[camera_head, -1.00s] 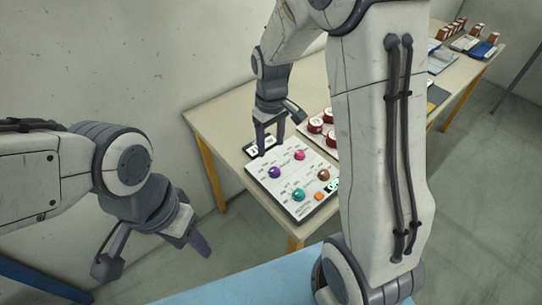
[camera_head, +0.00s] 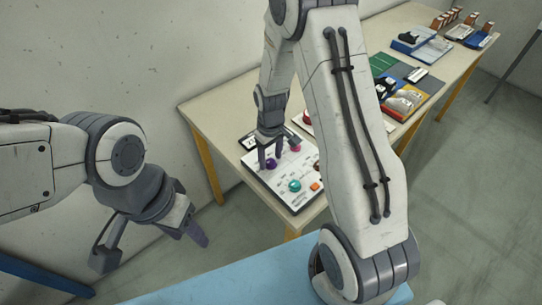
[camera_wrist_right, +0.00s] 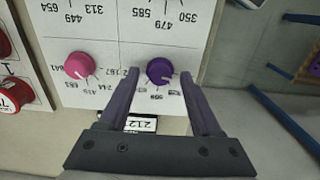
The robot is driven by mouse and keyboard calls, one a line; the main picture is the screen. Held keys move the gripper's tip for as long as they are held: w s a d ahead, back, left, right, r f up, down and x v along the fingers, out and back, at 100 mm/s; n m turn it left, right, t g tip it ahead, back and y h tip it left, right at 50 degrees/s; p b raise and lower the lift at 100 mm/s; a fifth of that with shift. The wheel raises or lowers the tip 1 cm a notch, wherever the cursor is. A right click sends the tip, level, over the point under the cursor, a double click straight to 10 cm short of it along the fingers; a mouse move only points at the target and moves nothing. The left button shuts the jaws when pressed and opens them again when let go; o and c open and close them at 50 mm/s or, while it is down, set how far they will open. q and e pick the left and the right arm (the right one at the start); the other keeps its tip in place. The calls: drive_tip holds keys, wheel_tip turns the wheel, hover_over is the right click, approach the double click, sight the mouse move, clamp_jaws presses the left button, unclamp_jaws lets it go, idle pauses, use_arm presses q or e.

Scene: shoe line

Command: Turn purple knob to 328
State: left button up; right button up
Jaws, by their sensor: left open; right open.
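The purple knob (camera_head: 271,165) sits on a white dial panel (camera_head: 298,204) near the table's front left corner. In the right wrist view the purple knob (camera_wrist_right: 159,70) has a pale pointer mark and printed numbers around it. My right gripper (camera_head: 270,159) is over the panel, open. Its two fingers (camera_wrist_right: 159,80) stand on either side of the purple knob, with gaps that look small; contact cannot be told. A small display (camera_wrist_right: 142,124) at the panel's edge is partly covered by the gripper. My left gripper (camera_head: 155,250) is open and empty, away from the table.
A pink knob (camera_wrist_right: 78,66) is beside the purple one. Red round items (camera_wrist_right: 10,95) stand on a neighbouring board. Trays and a green mat (camera_head: 381,63) lie further back.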

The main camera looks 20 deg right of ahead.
clamp_jaws()
drive_tip(key=shift+m, duration=0.3)
drive_tip(key=m, duration=0.3)
drive_tip(key=shift+m+p, duration=0.4)
drive_tip(key=shift+m, duration=1.7)
drive_tip(key=shift+w, duration=0.1)
unclamp_jaws()
